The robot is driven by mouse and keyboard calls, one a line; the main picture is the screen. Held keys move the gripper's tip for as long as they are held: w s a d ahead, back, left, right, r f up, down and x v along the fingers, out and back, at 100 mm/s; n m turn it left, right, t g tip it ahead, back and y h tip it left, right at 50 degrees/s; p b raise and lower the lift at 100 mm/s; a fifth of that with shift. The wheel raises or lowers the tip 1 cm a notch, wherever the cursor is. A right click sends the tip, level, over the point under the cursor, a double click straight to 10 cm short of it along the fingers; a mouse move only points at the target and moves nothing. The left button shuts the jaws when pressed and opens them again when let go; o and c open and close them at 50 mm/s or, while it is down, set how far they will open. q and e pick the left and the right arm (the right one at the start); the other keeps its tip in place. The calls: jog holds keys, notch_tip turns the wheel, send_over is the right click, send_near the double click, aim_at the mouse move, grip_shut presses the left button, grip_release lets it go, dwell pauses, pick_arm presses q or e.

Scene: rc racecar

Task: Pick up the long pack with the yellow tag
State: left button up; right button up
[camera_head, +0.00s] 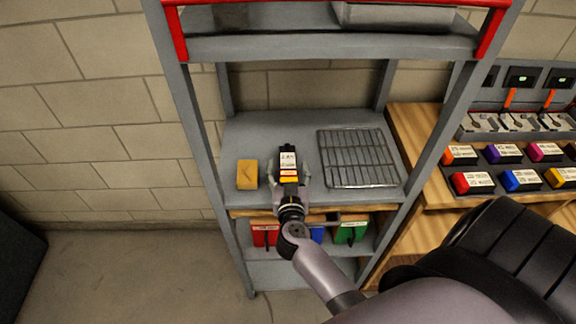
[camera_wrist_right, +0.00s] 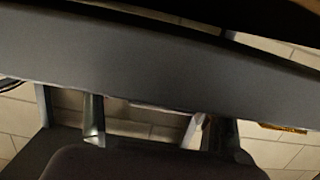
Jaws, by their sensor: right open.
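A long dark pack (camera_head: 288,159) with a white label and an orange-yellow tag lies on the middle shelf (camera_head: 330,121) of the grey rack in the head view. My right gripper (camera_head: 287,173) is open at the pack's near end, with one finger on each side of it. I cannot tell whether the fingers touch the pack. In the right wrist view the two fingers (camera_wrist_right: 145,128) stand apart, and large dark shapes hide most of the scene. My left gripper is not in view.
A yellow-orange block (camera_head: 247,174) lies left of the pack, and a wire rack (camera_head: 357,158) lies to its right. Red (camera_head: 265,235) and green (camera_head: 350,233) packs stand below. Rack posts flank the shelf. Coloured packs (camera_head: 473,183) fill a bench at right.

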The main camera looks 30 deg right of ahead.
jog(key=shift+w+d+f, duration=0.1)
jog(key=shift+w, duration=0.05)
jog(key=shift+c, duration=0.4)
jog(key=c, duration=1.3)
grip_shut()
jog(key=shift+r, duration=0.2)
